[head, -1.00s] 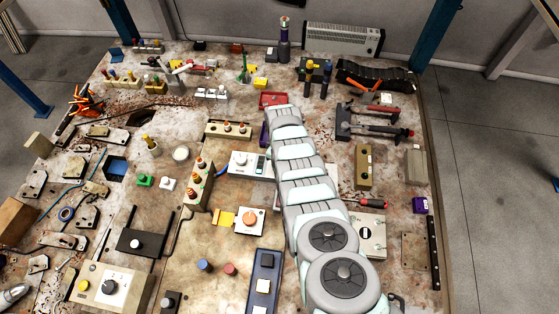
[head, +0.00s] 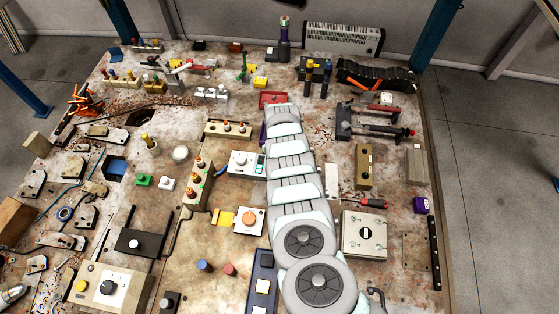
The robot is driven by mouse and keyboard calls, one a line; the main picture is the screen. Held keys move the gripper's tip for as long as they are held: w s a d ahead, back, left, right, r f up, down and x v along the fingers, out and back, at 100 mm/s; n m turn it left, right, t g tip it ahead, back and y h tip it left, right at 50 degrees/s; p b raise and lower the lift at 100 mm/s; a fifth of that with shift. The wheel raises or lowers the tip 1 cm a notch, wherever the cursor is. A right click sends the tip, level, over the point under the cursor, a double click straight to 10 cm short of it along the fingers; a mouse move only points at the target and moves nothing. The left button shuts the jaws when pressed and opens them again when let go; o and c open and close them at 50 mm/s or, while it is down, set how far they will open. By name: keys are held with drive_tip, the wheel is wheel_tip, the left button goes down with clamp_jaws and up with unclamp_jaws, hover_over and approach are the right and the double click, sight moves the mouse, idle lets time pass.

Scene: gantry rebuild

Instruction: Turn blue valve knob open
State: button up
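In the head view a small blue round knob (head: 204,265) stands upright on the bench, left of my arm and just left of a similar red knob (head: 229,269). I take it for the blue valve knob, but its valve body and open or shut marking cannot be made out. My grey arm lies across the middle of the view, to the right of both knobs. My gripper cannot be seen, so its distance from the knob and its opening do not show.
A dark blue panel with a white button (head: 263,258) lies between the knobs and my arm. An orange-button box (head: 249,220) stands behind the knobs. A grey box with a dial (head: 364,235) is right of my arm. Bare bench surrounds the knobs' left side.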

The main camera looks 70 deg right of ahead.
idle(0.4)
drive_tip(key=o, duration=1.4)
drive_tip(key=shift+r, duration=0.15)
wheel_tip(320, 180, up, 3)
drive_tip(key=shift+f+p, duration=0.15)
drive_tip(key=shift+p, duration=0.75)
wheel_tip(320, 180, up, 8)
drive_tip(key=shift+f+b, duration=0.1)
drive_tip(key=shift+b, duration=0.65)
